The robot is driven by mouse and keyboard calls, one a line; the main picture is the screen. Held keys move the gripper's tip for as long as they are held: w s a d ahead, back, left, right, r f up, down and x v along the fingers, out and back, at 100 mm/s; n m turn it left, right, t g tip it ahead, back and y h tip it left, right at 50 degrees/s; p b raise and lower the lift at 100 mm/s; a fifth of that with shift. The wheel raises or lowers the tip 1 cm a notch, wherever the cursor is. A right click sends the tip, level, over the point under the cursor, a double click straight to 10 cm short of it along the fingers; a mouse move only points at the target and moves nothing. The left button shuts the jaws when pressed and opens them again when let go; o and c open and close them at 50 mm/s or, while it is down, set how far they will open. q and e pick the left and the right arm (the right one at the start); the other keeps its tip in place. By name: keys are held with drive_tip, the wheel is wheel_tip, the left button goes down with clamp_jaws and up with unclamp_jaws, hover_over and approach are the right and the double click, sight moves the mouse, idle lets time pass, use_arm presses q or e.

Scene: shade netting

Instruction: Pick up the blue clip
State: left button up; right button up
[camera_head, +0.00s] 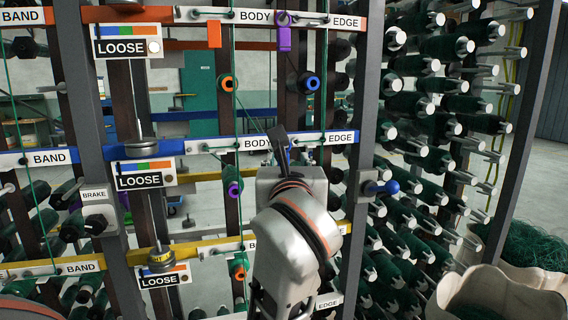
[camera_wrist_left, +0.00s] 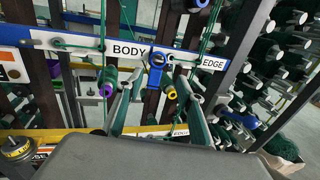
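The blue clip (camera_wrist_left: 156,77) hangs at the blue rail (camera_wrist_left: 75,42) in the left wrist view, just right of the BODY label. Its round top sits on the rail and its narrow body points down. My left gripper (camera_wrist_left: 159,88) is open, with one finger to each side of the clip in that view; I see no contact. In the head view my left gripper (camera_head: 281,146) is at the blue rail (camera_head: 200,145), right of the BODY label, and its body hides the clip. My right gripper is not in view.
A purple clip (camera_head: 284,33) and an orange clip (camera_head: 214,34) hang on the upper rail. Green thread spools (camera_head: 310,84) and taut threads surround the gripper. A post with a blue knob (camera_head: 389,187) stands to the right. The yellow rail (camera_head: 205,246) runs below.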

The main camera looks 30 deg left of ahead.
use_arm(q)
drive_tip(key=x, duration=0.6)
drive_tip(key=shift+s+a+f, duration=0.15)
drive_tip(key=shift+a+f, duration=0.1)
drive_tip(key=shift+f, duration=0.15)
clamp_jaws()
drive_tip(key=shift+r, duration=0.1)
